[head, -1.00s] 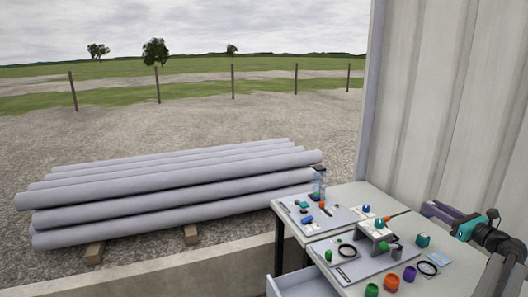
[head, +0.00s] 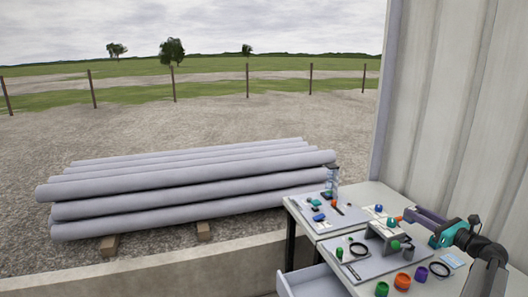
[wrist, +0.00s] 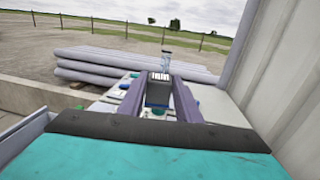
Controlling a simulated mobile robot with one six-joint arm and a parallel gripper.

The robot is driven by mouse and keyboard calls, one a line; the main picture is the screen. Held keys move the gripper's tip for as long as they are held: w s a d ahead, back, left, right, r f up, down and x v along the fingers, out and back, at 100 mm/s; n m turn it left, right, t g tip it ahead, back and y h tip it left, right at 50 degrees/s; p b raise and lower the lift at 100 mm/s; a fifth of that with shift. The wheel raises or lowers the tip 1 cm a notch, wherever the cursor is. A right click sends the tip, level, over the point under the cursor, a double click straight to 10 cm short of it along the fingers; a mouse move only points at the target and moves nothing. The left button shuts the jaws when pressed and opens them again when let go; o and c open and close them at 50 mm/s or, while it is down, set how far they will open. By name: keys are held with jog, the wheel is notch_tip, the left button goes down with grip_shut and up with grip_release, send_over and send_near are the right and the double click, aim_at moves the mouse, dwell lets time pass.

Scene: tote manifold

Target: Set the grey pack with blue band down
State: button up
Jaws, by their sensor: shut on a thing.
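My gripper (head: 412,214) reaches in from the right in the head view, above the back right of the table. In the wrist view its two purple fingers (wrist: 159,84) are shut on a dark grey block with a pale striped top, which I take to be the grey pack (wrist: 158,94). The block sits between the fingers. In the head view I cannot clearly see the pack at the fingers. Whether it touches anything below cannot be told.
The table (head: 369,196) carries two grey boards with small coloured parts, a grey bridge-like stand (head: 387,234) and a black ring (head: 359,250). Green, orange and purple cups (head: 402,281) stand along the front. A corrugated wall (head: 450,110) rises behind the right side.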

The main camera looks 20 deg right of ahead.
jog(key=w+a+f+n+g+y+b, duration=0.1)
jog(key=w+a+f+n+y, duration=0.2)
jog(key=a, duration=0.7)
jog(key=w+a+f+y+b, duration=0.1)
jog(key=w+a+f+y, duration=0.15)
jog(key=w+a, duration=0.55)
jog(key=w+a+f+n+g+y+b, duration=0.15)
jog(key=a+f, duration=0.25)
jog(key=a, duration=0.8)
jog(key=a+f+n+g+y+b, duration=0.1)
jog(key=a+f, duration=0.3)
jog(key=a, duration=1.1)
jog(key=a+f+n+g+y+b, duration=0.1)
jog(key=a+f+n+g+y, duration=0.2)
jog(key=a, duration=1.3)
jog(key=shift+s+f+n+g+y, duration=0.35)
jog(key=shift+s+n+y, duration=0.1)
jog(key=shift+y, duration=0.25)
jog(key=shift+s, duration=0.1)
